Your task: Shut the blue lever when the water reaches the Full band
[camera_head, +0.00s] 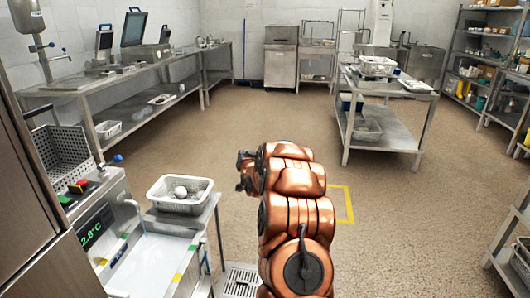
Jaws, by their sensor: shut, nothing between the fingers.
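A small blue knob (117,158) sits on the metal counter unit at the left, on the end of a short handle; it looks like the blue lever. A basin (150,255) with a pale, smooth surface lies at the lower left under a curved spout (135,205). I cannot tell the water level. Coloured strips mark its edges, including a yellow one (178,277) and a green one (192,247); no Full label is readable. My gripper (241,171) is dark and shut, holding nothing. It is right of the basin and blue knob, apart from both.
A white perforated basket (180,203) with round white items stands behind the basin. A grey perforated basket (62,153) stands at the left. A display (97,228) reads 2.8°C. A steel table (385,130) stands at the right back. The middle floor is clear.

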